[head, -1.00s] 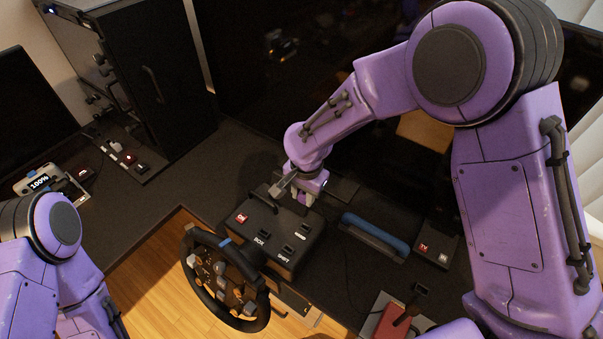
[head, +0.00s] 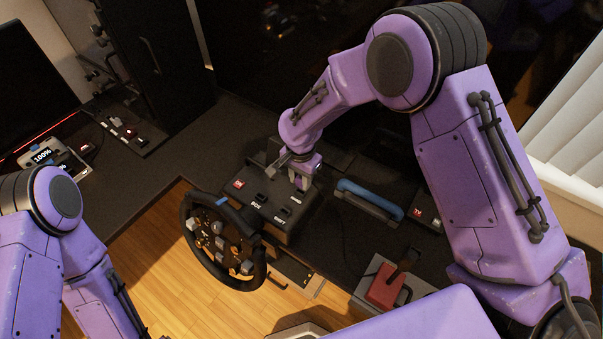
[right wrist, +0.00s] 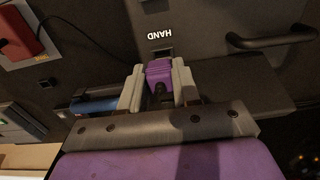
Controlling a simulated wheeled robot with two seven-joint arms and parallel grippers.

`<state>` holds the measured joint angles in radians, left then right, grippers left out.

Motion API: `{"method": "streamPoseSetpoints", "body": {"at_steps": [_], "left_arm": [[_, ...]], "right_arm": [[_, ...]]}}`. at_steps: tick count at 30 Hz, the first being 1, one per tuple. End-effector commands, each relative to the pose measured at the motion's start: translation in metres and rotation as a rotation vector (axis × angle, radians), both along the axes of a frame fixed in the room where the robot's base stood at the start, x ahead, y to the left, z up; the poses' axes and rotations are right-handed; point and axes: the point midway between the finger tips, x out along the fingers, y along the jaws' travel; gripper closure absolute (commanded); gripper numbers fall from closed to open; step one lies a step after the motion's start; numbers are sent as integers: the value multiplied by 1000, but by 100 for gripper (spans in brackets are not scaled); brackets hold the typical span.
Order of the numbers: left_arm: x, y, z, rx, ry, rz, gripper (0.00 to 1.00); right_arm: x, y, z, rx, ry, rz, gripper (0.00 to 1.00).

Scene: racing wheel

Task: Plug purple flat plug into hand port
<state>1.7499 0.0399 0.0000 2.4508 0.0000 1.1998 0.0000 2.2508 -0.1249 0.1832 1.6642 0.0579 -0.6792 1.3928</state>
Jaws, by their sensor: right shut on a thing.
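My right gripper (head: 303,178) is over the back right part of the black control box (head: 262,210), by its HAND label. In the right wrist view, the gripper (right wrist: 159,82) is shut on the purple flat plug (right wrist: 160,73), which sits between its two grey fingers. The plug's front end faces the dark HAND port (right wrist: 160,53), just below the upside-down HAND label in that view. The plug's tip is very close to the port; I cannot tell whether it has entered. My left gripper is out of view; only the left arm shows.
The racing wheel (head: 222,240) is in front of the box. A blue handle (head: 369,196) lies to the right of the box, with a red lever unit (head: 388,286) nearer the front. A dark bar handle (right wrist: 270,40) is beside the port in the wrist view.

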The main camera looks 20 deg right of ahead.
Motion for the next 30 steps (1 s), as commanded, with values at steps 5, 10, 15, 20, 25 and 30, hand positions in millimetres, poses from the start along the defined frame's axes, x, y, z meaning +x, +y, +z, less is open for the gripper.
{"method": "streamPoseSetpoints", "body": {"at_steps": [5,10,15,20,25,30], "left_arm": [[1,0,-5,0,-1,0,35],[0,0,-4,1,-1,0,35],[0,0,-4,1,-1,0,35],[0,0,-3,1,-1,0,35],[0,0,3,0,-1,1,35],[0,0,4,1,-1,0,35]], "right_arm": [[0,-1,-9,-1,-1,-1,98],[0,-1,-8,-1,-1,0,98],[0,0,-8,-1,-1,0,98],[0,0,-7,-1,-1,0,98],[1,-1,-6,-1,0,0,98],[2,0,-8,-1,-1,0,98]]}}
